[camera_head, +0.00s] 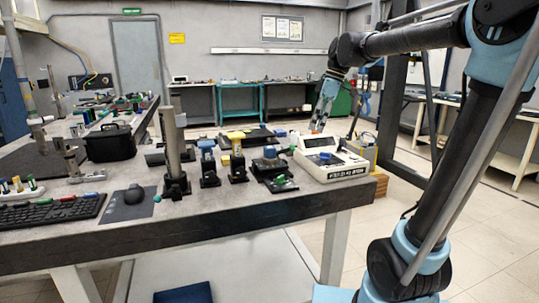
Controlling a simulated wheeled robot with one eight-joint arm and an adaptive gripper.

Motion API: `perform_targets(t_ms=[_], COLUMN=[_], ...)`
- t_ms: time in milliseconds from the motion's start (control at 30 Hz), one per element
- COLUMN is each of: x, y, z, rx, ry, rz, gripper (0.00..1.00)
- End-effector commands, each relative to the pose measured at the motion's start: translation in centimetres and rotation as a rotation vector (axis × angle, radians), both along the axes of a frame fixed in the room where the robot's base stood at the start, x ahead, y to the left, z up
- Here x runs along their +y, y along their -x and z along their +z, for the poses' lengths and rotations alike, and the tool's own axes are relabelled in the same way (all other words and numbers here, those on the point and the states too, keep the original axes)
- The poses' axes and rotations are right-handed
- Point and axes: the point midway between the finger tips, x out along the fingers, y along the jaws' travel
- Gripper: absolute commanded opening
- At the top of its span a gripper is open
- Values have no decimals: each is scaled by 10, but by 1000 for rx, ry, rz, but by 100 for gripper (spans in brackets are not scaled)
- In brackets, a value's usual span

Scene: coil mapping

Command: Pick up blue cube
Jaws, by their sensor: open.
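Several small blue pieces show on the workbench (230,203), and I cannot tell for certain which is the blue cube. One blue piece (325,155) sits on the white box-shaped device (332,171) at the bench's right end. Another blue piece (206,144) tops a dark stand, and a third (270,152) sits on a low black fixture. My gripper (317,127) points down above the far right part of the bench, behind the white device. It is small in view, open, with nothing visible in it. Its fingertips are hard to make out.
A metal post (172,145) on a black base stands upright mid-bench. A keyboard (50,209), mouse (134,194) and black case (109,142) fill the left side. The bench's front strip is mostly clear. Open floor lies to the right.

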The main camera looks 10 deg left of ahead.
Motion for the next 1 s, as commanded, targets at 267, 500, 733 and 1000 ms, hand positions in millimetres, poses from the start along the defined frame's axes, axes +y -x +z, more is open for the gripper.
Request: perform_targets(t_ms=[267,500,733,1000], x=[86,118,130,145], y=[-39,-48,-43,-33], z=[38,47,22,-22], rx=[-24,-37,-38,-38], ry=[-85,-122,-126,-125], rz=[377,518,531,530], gripper=[57,57,57,57])
